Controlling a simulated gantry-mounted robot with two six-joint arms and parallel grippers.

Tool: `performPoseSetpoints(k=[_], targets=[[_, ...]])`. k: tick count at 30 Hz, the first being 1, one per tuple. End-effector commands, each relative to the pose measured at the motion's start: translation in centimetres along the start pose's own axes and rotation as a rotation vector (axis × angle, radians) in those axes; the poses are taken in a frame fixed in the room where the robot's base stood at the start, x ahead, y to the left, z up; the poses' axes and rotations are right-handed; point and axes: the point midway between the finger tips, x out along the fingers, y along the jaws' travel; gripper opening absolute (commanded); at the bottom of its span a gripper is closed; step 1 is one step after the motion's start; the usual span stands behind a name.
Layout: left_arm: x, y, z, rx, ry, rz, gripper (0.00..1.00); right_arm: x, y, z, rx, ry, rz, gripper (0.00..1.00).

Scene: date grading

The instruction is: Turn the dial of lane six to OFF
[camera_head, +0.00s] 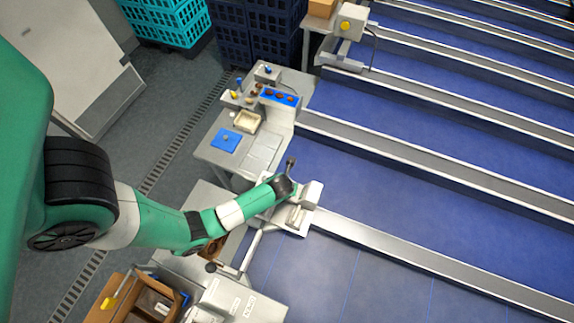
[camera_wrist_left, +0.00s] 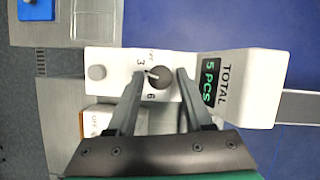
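A black dial (camera_wrist_left: 159,79) sits on the face of a white counter box (camera_wrist_left: 112,60) in the left wrist view. Its white mark points to the upper left, near the printed "3"; a "6" is printed below. The box's display (camera_wrist_left: 209,82) reads "TOTAL 5 PCS". My left gripper (camera_wrist_left: 161,76) is open, one finger on each side of the dial, with a gap at the right finger; contact at the left finger cannot be told. In the head view the left arm reaches the box (camera_head: 312,194), and its gripper is mostly hidden. No lane number is readable. My right gripper is not in view.
A bench (camera_head: 212,157) with a blue pad (camera_head: 226,140) and a beige tray (camera_head: 246,121) stands beyond the box. Blue lanes with grey rails (camera_head: 420,256) run off to the right. A wooden bin (camera_head: 112,300) is at the lower left. Crates (camera_head: 170,22) stand at the back.

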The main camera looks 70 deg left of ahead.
Motion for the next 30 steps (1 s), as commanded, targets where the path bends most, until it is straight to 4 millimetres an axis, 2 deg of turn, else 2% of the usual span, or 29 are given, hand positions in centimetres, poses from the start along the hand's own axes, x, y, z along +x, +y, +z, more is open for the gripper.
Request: performPoseSetpoints(k=[1, 2, 10, 14, 17, 27, 30], targets=[[0.0, 0.0, 0.0, 0.0, 0.0, 0.0, 0.62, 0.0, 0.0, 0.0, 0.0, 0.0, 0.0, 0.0], [0.0, 0.0, 0.0, 0.0, 0.0, 0.0, 0.68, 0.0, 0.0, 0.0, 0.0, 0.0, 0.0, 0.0], [0.0, 0.0, 0.0, 0.0, -0.001, 0.0, 0.68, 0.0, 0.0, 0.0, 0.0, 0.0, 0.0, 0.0], [-0.7, 0.0, 0.0, 0.0, -0.002, 0.0, 0.68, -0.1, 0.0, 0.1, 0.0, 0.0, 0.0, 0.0], [-2.0, -0.1, 0.0, 0.001, -0.003, -0.002, 0.68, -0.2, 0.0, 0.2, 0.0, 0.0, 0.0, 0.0], [-9.8, -0.1, 0.1, 0.001, -0.003, -0.004, 0.68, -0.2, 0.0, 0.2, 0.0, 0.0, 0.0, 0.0], [-11.0, -0.1, 0.0, 0.0, -0.002, -0.002, 0.68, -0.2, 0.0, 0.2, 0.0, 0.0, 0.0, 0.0]])
